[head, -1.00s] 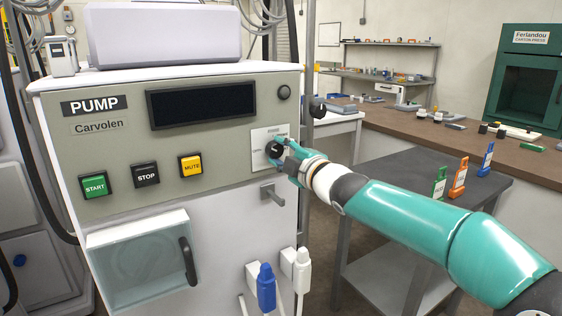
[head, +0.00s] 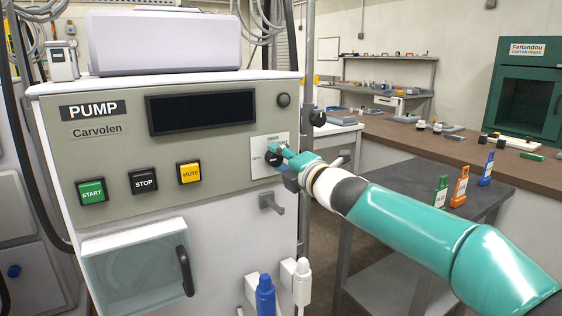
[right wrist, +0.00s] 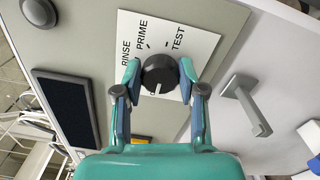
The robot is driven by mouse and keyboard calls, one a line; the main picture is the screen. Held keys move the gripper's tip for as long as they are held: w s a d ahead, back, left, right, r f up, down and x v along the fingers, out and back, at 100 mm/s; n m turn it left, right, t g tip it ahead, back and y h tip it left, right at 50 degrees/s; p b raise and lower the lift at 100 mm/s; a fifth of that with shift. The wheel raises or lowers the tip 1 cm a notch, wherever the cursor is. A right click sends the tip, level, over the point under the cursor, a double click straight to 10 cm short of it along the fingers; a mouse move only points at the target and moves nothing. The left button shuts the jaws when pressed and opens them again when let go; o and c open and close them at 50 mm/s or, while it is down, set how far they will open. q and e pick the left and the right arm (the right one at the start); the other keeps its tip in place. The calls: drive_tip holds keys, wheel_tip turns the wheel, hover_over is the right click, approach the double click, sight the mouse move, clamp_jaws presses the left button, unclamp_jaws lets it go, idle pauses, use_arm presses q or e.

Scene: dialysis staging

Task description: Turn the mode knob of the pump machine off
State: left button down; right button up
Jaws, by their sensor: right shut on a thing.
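The pump machine (head: 120,215) stands at the left of the head view. Its dark round mode knob (head: 272,158) sits on a white label plate (head: 257,143) at the panel's right side. My right gripper (head: 280,157) is shut on the knob and partly covers it. In the right wrist view, the knob (right wrist: 159,72) lies between the two fingertips of the right gripper (right wrist: 160,78). The words RINSE, PRIME and TEST show on the plate (right wrist: 192,40); a white mark on the knob points toward the gripper's palm. Any other label is hidden. My left gripper is out of view.
A grey lever (head: 271,201) sticks out just below the knob. START (head: 92,191), STOP (head: 143,180) and MUTE (head: 189,173) buttons are to its left. A dark side table (head: 400,180) with coloured clamps stands under my right arm.

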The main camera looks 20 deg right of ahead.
drive_tip(key=shift+a+f, duration=0.2)
drive_tip(key=shift+f, duration=0.2)
drive_tip(key=o, duration=1.1)
drive_tip(key=shift+r, duration=0.1)
drive_tip(key=shift+o, duration=0.2)
drive_tip(key=shift+r, duration=0.1)
drive_tip(key=shift+d, duration=0.1)
drive_tip(key=v, duration=1.2)
